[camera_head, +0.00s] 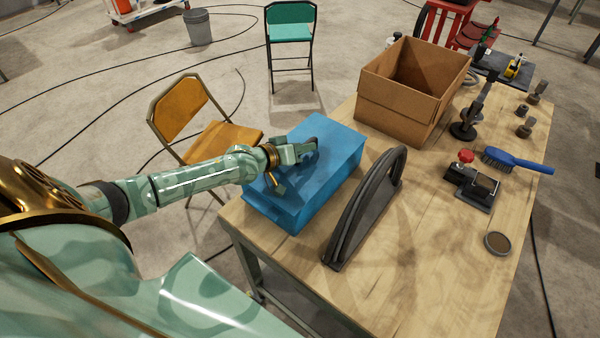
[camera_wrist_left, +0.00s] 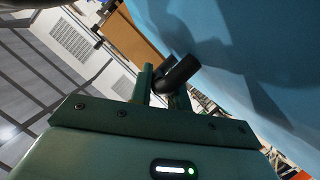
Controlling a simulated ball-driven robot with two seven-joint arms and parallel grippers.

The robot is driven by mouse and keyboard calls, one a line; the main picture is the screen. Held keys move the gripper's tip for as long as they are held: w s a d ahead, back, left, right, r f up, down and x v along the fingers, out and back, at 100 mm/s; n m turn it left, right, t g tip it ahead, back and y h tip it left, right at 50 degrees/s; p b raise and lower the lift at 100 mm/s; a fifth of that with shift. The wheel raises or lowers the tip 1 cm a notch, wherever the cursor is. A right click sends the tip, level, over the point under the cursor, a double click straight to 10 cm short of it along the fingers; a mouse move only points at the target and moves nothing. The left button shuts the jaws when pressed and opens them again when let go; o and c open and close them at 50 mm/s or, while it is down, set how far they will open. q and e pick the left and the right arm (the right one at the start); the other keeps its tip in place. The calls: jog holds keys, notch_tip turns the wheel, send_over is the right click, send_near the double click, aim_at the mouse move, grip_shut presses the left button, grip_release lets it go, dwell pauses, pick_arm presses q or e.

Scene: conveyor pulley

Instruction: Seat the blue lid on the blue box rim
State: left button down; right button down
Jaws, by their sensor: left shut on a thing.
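The blue lid (camera_head: 337,139) lies over the blue box (camera_head: 272,213) at the table's left edge. My left gripper (camera_head: 303,151) is over the lid's top, shut on the dark handle of the lid. In the left wrist view the gripper (camera_wrist_left: 168,88) shows with the dark curved handle (camera_wrist_left: 178,73) at its fingers, close to the lid's blue surface (camera_wrist_left: 235,45). The lid covers the box opening, and the rim is hidden. I cannot tell whether the lid rests fully on the rim. My right gripper is not in view.
A dark arched part (camera_head: 365,205) stands on the wooden table (camera_head: 430,250) just right of the box. An open cardboard box (camera_head: 405,97) stands behind it. A blue brush (camera_head: 517,161), a black device with a red knob (camera_head: 470,185) and a round disc (camera_head: 497,243) lie farther right. The front table area is clear.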

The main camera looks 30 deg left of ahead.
pick_arm(q)
jog(key=shift+f, duration=0.45)
dwell(0.5)
jog(key=c, duration=1.3)
grip_release()
jog(key=shift+o, duration=0.2)
jog(key=shift+s, duration=0.1)
jog(key=p+v, duration=0.4)
jog(key=v, duration=1.2)
jog(key=shift+a+r, duration=0.1)
